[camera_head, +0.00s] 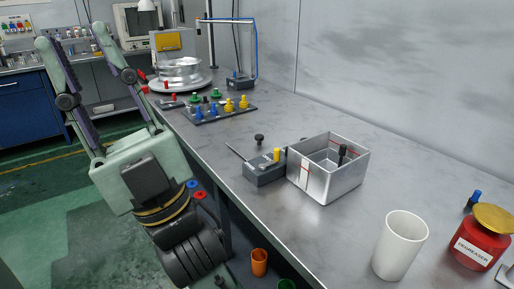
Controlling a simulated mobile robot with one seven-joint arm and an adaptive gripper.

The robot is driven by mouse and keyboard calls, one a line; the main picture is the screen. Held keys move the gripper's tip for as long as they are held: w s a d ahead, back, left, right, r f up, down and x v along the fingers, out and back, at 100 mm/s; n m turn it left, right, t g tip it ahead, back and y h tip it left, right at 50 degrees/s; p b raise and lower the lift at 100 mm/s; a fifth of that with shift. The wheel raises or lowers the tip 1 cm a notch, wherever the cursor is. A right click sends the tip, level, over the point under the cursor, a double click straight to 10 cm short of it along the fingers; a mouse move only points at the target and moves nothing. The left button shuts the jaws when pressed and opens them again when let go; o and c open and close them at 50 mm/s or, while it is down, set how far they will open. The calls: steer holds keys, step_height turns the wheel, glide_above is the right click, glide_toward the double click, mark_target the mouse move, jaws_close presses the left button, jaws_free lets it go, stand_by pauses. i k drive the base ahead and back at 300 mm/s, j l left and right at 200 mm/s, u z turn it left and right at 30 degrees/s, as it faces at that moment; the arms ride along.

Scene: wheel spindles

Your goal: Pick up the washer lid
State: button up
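I cannot tell for certain which thing is the washer lid. An open square metal box (323,184) with red lines stands on the bench. A black knob (342,151) shows inside it; whether a lid lies under the knob is hidden by the walls. Another black knob (259,139) stands just behind a dark grey block (264,174), left of the box. My gripper (70,38) is at the left, beyond the bench's left edge and apart from the box. Its two long fingers point up and away, spread wide with nothing between them.
A white cup (400,244) and a red degreaser can (477,240) with a gold top stand at the front right. A tray of coloured pegs (219,111) and a round silver part (181,72) are farther back. The bench between tray and box is mostly clear. A wall (420,80) bounds the right.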

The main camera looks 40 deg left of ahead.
mark_target(251, 147)
steer(key=i+j+u, duration=0.55)
steer(key=u, duration=0.25)
steer(key=i+u, duration=0.4)
steer(key=i, duration=0.1)
